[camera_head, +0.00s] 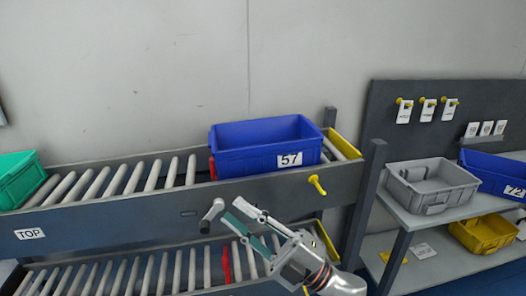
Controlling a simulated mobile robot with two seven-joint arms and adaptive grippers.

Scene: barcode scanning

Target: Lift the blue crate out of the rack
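The blue crate (258,160) labelled 57 sits on the upper roller level of the rack (110,219), near its right end. It looks upright, its front wall behind the rack's front rail. My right gripper (222,208) is in front of and below the crate, near the rail, pointing up and left. Its fingers are apart with nothing visible between them, and it appears clear of the crate. My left gripper is not in view.
A green crate (18,182) sits at the rack's left end. A yellow peg (317,185) sticks out from the front rail. On the right, shelves hold a grey crate (432,190), another blue crate (497,172) labelled 72 and a yellow crate (482,236).

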